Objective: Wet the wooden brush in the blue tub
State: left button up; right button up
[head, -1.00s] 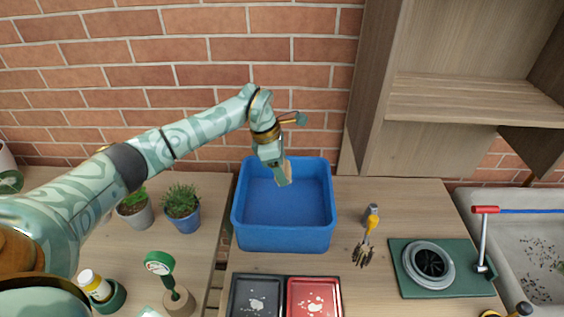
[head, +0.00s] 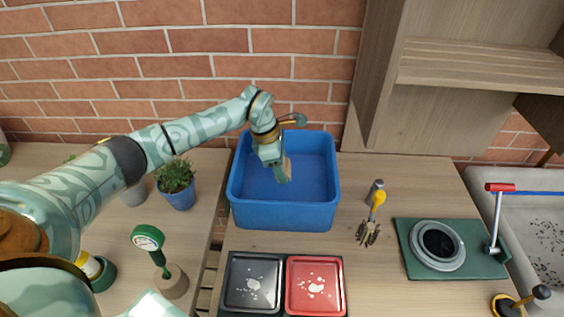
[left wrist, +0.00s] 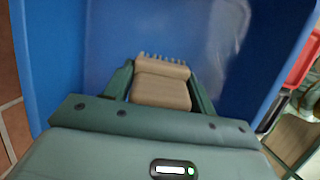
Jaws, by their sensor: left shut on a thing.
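The blue tub (head: 285,217) stands on the wooden table against the brick wall. My left gripper (head: 284,172) reaches into the tub's opening from above and points down. It is shut on the wooden brush (left wrist: 161,88), whose tan block sits between the two green fingers in the left wrist view. The brush's short bristles (left wrist: 163,58) point away from the gripper toward the blue tub floor. I cannot tell whether the bristles touch the bottom or any water. In the head view the brush (head: 288,168) is mostly hidden by the gripper. My right gripper is not in view.
A black tray (head: 252,284) and a red tray (head: 316,286) lie in front of the tub. A yellow-handled hand fork (head: 370,222) and a green board (head: 412,262) lie to the right. A potted plant (head: 176,184) stands left, beyond a gap between tables.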

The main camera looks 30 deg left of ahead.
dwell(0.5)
pick_arm(q)
notch_tip(320, 180, up, 2)
jog(key=shift+r+p, duration=0.15)
jog(key=shift+p, duration=0.65)
notch_tip(320, 180, up, 7)
jog(key=p, duration=0.5)
jog(key=shift+r, duration=0.25)
jog(key=shift+f, duration=0.1)
dwell(0.9)
